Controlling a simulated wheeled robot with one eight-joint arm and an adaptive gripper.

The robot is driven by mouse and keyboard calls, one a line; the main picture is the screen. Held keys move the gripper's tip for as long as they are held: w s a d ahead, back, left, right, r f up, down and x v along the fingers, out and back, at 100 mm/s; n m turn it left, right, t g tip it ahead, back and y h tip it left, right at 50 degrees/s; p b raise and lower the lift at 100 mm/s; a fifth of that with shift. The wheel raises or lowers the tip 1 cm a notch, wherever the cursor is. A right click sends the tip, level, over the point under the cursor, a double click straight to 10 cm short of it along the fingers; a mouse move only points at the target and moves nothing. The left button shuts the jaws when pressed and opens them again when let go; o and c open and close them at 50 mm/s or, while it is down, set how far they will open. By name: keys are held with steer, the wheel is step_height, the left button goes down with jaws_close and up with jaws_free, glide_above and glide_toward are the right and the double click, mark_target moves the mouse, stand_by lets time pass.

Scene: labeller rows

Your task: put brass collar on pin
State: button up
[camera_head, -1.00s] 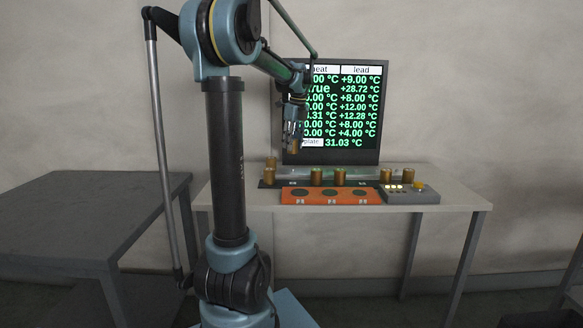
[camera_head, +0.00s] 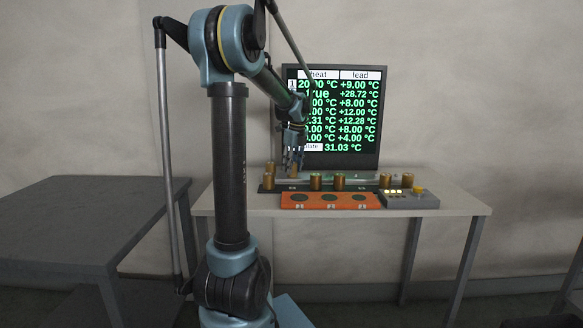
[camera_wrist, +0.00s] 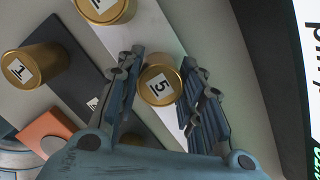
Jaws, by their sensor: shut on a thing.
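My gripper (camera_head: 292,160) is shut on a brass cylinder (camera_wrist: 160,85) with a white label reading 5, taken here as the brass collar. In the wrist view its round top shows between my two ribbed fingers (camera_wrist: 160,95). In the head view my gripper points down over the left part of the bench's back strip, and the held piece is low, close to the strip. I cannot tell whether it touches anything beneath. No pin can be made out.
Other brass cylinders stand left (camera_head: 267,181), middle (camera_head: 316,181) and right (camera_head: 385,181). An orange block (camera_head: 330,201) with round dark spots lies in front. A grey button box (camera_head: 410,199) is at right. A screen (camera_head: 345,115) stands behind. A dark table (camera_head: 80,220) is at left.

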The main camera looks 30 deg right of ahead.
mark_target(295, 164)
steer(key=o, duration=1.2)
steer(key=shift+c, duration=0.2)
step_height(295, 164, up, 12)
steer(key=s, duration=0.1)
steer(key=shift+s+d, duration=0.2)
steer(key=shift+s, duration=0.15)
